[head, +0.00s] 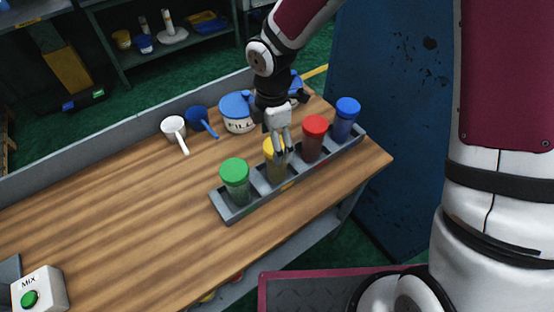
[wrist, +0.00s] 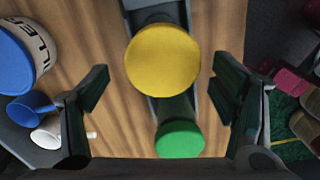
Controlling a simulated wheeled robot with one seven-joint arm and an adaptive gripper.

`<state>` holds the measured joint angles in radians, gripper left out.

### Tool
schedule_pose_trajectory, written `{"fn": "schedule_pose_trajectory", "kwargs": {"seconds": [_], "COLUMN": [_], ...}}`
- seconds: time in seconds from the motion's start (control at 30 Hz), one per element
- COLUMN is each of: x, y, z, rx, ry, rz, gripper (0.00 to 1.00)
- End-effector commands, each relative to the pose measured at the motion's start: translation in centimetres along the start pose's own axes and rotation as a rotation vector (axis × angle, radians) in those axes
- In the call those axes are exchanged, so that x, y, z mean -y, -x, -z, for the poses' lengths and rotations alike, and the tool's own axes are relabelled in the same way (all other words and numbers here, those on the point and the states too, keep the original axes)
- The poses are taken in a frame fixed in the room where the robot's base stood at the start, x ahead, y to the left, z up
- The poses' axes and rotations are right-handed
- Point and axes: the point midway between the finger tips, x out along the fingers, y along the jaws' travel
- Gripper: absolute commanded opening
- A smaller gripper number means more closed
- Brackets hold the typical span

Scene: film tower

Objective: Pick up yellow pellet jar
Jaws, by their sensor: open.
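The yellow pellet jar (head: 275,166) stands upright in a slot of the grey rack (head: 234,216), between the green-lidded jar (head: 236,182) and the red-lidded jar (head: 314,139). My gripper (head: 279,146) is just above and in front of the yellow lid, partly hiding it in the head view. In the wrist view the round yellow lid (wrist: 163,60) lies between the spread fingers (wrist: 165,95), apart from both. The gripper is open and empty. The green lid (wrist: 180,139) shows below the yellow one.
A blue-lidded jar (head: 346,119) fills the rack's far right end. Behind my gripper are a filler tub (head: 238,112), a blue scoop (head: 199,116) and a white scoop (head: 174,130). A mix button box (head: 40,291) sits front left. The left of the wooden bench (head: 110,211) is clear.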

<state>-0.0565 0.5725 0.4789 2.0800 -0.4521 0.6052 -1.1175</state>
Motion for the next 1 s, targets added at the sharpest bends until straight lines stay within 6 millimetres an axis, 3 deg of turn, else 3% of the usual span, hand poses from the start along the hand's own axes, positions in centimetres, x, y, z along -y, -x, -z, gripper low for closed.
{"fn": "schedule_pose_trajectory", "kwargs": {"seconds": [0.17, 0.5, 0.77, 0.87, 1.0], "x": [0.1, 0.3, 0.2, 0.2, 0.2], "y": [-1.1, -5.3, -5.5, -5.5, -5.5], "z": [-0.1, -0.7, -0.7, -0.7, -0.7], "rx": [0.000, 0.000, 0.000, 0.000, 0.000], "ry": [0.002, 0.001, 0.000, 0.000, 0.000], "rz": [0.002, 0.001, -0.002, -0.001, -0.001], "gripper": [0.80, 0.80, 0.80, 0.62, 0.30]}}
